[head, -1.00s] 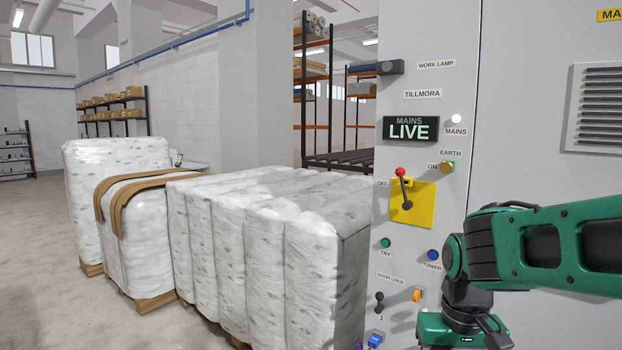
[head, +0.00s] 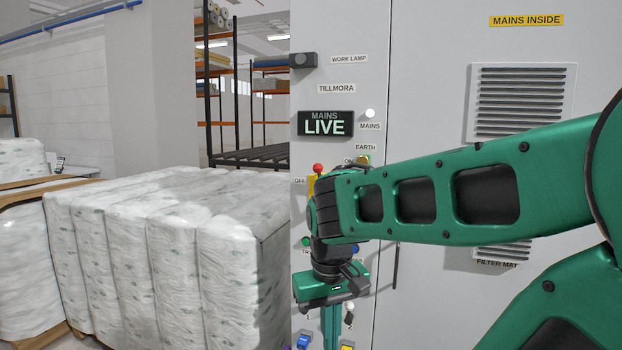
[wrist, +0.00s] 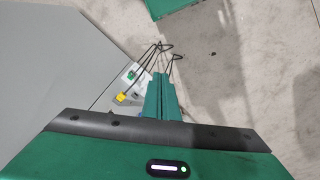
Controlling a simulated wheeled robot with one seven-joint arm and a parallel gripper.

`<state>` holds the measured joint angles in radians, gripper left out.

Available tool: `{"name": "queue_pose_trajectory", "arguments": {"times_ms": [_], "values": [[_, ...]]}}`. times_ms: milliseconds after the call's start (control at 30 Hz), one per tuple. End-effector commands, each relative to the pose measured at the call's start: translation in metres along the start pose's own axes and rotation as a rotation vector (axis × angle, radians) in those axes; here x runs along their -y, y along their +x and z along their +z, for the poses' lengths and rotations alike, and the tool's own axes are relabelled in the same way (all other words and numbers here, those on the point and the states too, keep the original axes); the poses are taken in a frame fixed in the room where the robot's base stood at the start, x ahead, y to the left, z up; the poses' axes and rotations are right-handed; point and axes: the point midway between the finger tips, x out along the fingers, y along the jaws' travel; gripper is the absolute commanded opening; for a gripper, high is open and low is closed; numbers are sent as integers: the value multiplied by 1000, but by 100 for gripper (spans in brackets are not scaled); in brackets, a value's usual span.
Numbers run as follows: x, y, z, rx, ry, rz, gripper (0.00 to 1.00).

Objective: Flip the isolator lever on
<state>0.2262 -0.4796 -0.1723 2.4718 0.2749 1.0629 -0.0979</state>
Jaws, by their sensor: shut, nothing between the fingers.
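The isolator lever's red knob (head: 318,168) shows in the head view just above my arm. Part of its yellow backing plate (head: 311,186) shows beside the OFF label; the lever's shaft and pivot are hidden behind my arm. My gripper (head: 331,338) points down in front of the cabinet, below the lever, with its fingertips cut off by the picture's lower edge. In the wrist view my gripper (wrist: 163,80) has its green fingers together and empty. The lever cannot be made out in the wrist view.
The grey cabinet (head: 430,90) carries a lit MAINS LIVE sign (head: 326,124) and a vent (head: 522,102). Wrapped white bales (head: 170,240) stand close on the left. The wrist view shows black cable loops (wrist: 142,62) and a yellow connector (wrist: 121,97) near the fingers.

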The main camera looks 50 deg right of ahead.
Motion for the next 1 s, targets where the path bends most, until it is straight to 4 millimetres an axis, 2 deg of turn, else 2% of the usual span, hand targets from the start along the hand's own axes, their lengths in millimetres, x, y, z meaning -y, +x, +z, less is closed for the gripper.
{"name": "queue_pose_trajectory", "arguments": {"times_ms": [33,167,200,400,500,600,733,867,1000], "values": [[-4,-19,-26,-38,-16,31,0],[-17,-80,-98,-148,-67,125,0],[-20,-101,-118,-180,-82,153,0],[-23,-200,-203,-318,-146,267,0],[-20,-241,-232,-368,-169,303,0],[-18,-272,-252,-404,-182,324,0],[-15,-298,-266,-432,-195,336,0],[-15,-309,-271,-443,-198,340,0],[-17,-307,-274,-445,-199,343,0]]}}
